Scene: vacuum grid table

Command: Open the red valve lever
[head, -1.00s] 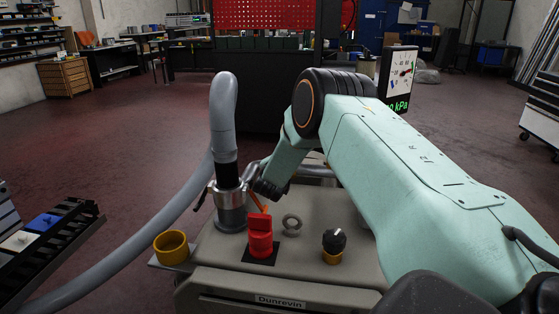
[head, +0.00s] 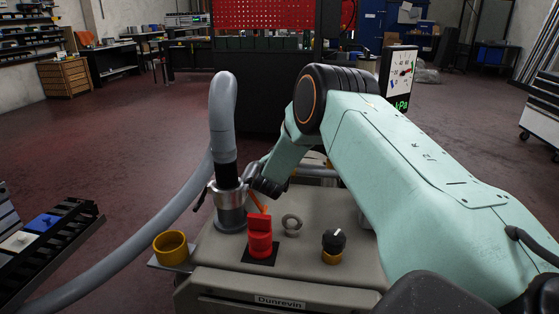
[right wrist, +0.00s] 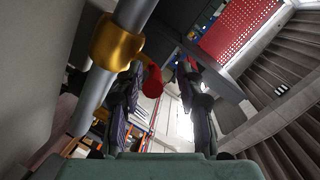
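The red valve lever (right wrist: 152,82) shows in the right wrist view as a rounded red end beside a brass-coloured valve body (right wrist: 116,44) on a grey pipe. My right gripper (right wrist: 160,74) is open, with a finger on either side of the picture's middle. The red end lies between the fingers, close to the left one; I cannot tell whether they touch. In the head view my right gripper (head: 268,186) is over the grey unit's back edge, beside the hose fitting, and its fingertips are hard to make out. My left gripper is not in view.
The grey unit (head: 315,280) carries a red switch (head: 260,240), a metal ring (head: 292,223) and a black knob (head: 334,241). A yellow cup (head: 172,248) stands at its left. A thick grey hose (head: 223,110) rises near the gripper. A gauge panel (head: 400,65) stands behind my arm.

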